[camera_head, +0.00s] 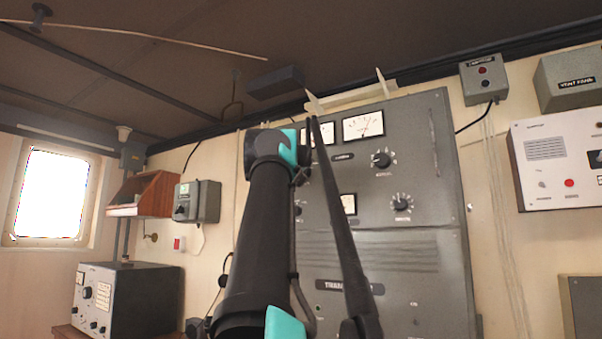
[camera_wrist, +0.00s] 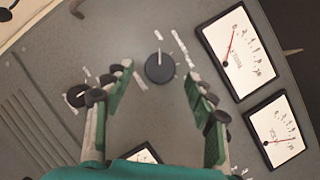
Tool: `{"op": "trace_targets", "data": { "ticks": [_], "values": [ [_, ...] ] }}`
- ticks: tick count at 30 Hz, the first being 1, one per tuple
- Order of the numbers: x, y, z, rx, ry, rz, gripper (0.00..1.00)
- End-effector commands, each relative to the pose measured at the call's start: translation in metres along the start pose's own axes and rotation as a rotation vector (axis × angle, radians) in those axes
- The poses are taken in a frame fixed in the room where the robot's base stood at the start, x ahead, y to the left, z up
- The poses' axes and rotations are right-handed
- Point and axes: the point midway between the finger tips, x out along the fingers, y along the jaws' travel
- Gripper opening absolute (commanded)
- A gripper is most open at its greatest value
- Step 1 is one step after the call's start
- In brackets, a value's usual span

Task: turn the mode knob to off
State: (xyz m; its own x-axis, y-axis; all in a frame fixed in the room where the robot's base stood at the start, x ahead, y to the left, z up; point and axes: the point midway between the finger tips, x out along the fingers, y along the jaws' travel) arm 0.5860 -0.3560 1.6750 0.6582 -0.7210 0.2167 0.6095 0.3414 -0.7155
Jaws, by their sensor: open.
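A round black knob (camera_wrist: 160,67) with a white pointer mark sits on the grey panel, between the two fingers of my gripper (camera_wrist: 158,78) in the wrist view. The fingers have green pads, are spread wide and show a gap on both sides of the knob. The pointer is toward the top of the wrist view. It looks like the upper knob (camera_head: 381,159) in the head view. A second knob (camera_wrist: 75,95) lies left of the fingers, likely the lower one (camera_head: 401,202) in the head view. The labels are too small to read, so I cannot tell which is the mode knob.
Two large meters (camera_wrist: 235,50) lie right of the fingers in the wrist view. A third meter (camera_wrist: 145,155) is partly hidden by my gripper. In the head view a vent fans box (camera_head: 575,80) and a white control box (camera_head: 560,160) are on the wall at right.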

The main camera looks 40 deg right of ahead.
Motion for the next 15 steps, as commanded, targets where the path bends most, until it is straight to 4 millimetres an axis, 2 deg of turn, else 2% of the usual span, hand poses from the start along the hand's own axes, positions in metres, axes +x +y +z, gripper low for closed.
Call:
{"op": "trace_targets", "data": {
  "ticks": [9,15],
  "values": [
    [-0.063,0.001,0.001,0.002,-0.003,0.002,0.56],
    [-0.091,0.001,0.001,0.001,-0.002,0.001,0.56]
  ]
}}
